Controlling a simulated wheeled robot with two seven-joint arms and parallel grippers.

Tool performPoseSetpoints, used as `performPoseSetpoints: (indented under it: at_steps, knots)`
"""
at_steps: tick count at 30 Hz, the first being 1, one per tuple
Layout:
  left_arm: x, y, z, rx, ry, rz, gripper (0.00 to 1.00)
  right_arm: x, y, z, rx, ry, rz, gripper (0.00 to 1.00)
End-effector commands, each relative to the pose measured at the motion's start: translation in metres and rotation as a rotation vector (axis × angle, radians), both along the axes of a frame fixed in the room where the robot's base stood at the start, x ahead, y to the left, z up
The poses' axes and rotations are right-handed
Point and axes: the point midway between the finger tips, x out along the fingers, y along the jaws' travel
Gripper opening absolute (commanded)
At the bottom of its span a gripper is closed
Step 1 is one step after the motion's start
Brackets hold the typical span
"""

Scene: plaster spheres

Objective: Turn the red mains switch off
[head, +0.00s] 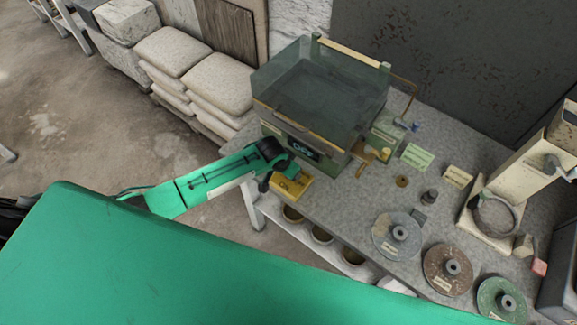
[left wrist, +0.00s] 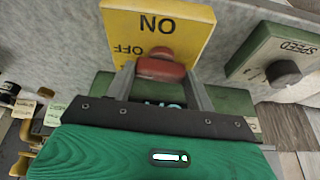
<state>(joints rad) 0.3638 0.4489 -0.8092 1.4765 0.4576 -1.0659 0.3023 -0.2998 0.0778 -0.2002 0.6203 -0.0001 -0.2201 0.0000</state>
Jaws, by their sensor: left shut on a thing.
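The yellow switch plate (head: 300,189) is at the front edge of the grey bench, below the green machine. In the left wrist view the yellow plate (left wrist: 185,27) reads ON and OFF, upside down to me. The red switch (left wrist: 160,67) stands out from the plate near the word OFF. My left gripper (left wrist: 162,83) is shut on the red switch, with a finger on each side of it. In the head view my left gripper (head: 287,172) is at the plate and hides the switch. My right gripper is in neither view.
The green machine (head: 330,85) has a clear hood and a dark display (head: 303,148) that appears to read OFF. A SPEED box with a dark knob (left wrist: 283,73) is beside the plate. Several discs (head: 383,245) lie on the bench at right. White sacks (head: 172,50) are stacked behind.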

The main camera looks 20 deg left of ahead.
Motion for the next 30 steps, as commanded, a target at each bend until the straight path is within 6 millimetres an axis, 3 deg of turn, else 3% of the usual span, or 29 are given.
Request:
performPoseSetpoints:
  at_steps: [20,21,24,30]
  knots:
    - [0.0009,-0.0001,0.0008,0.000,-0.002,0.064,0.32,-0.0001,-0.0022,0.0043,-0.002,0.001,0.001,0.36]
    - [0.0009,-0.0001,0.0008,-0.001,-0.002,0.064,0.58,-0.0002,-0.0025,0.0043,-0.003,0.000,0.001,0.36]
    - [0.0008,-0.0001,0.0008,0.000,-0.001,0.063,0.76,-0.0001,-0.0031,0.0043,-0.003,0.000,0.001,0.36]
    - [0.0003,-0.0002,0.0004,0.000,0.000,0.062,0.76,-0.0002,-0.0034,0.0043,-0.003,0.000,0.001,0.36]
